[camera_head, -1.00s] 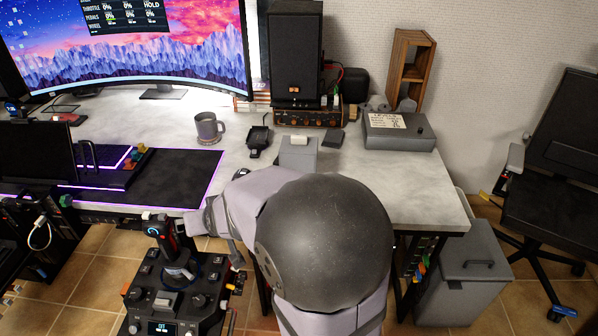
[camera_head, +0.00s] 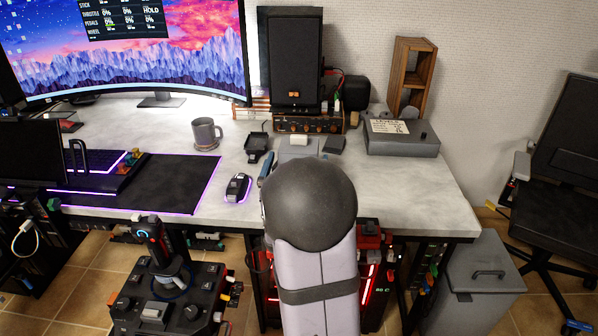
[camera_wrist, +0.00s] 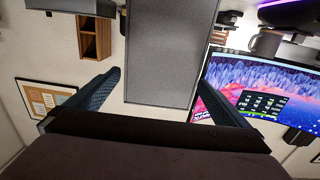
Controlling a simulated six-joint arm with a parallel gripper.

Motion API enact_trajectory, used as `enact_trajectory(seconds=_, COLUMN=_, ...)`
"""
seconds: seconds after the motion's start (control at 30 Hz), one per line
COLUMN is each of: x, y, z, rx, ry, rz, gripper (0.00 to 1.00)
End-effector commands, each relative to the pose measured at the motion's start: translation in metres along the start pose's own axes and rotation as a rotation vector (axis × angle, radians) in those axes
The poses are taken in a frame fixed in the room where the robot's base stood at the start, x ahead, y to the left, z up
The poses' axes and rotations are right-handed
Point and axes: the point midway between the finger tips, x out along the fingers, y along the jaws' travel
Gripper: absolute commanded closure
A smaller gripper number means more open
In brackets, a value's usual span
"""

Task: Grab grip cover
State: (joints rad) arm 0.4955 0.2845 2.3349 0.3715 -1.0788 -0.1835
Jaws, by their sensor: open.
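I cannot tell for certain which thing is the grip cover. A joystick (camera_head: 150,240) with a dark grip and a red-marked top stands on a black button panel (camera_head: 178,297) at the lower left of the head view. My gripper (camera_wrist: 160,78) is open and empty in the wrist view, with two dark blue fingers apart. The speaker shows beyond them, upside down. In the head view, my round dark wrist hides most of the gripper above the desk's front part; a blue finger shows at its left. The joystick is well to the left of it.
The desk (camera_head: 420,190) holds a mug (camera_head: 206,134), a mouse (camera_head: 238,187), a grey block with a white top (camera_head: 298,142), a small dark cradle (camera_head: 257,147) and a grey box (camera_head: 400,138). The speaker (camera_head: 293,60) stands behind. A grey bin (camera_head: 480,270) is right.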

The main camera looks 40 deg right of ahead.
Motion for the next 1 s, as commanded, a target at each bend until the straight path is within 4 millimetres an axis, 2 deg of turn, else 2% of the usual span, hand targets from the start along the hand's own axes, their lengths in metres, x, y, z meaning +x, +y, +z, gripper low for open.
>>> enact_trajectory(seconds=0.3, x=0.019, y=0.0, z=-0.001, rx=0.001, ry=-0.001, rz=0.001, gripper=0.0)
enact_trajectory(seconds=0.57, x=0.026, y=0.0, z=-0.003, rx=0.001, ry=0.0, rz=0.0, gripper=0.0)
enact_trajectory(seconds=1.0, x=0.071, y=0.0, z=-0.008, rx=0.001, ry=-0.001, rz=-0.001, gripper=0.0)
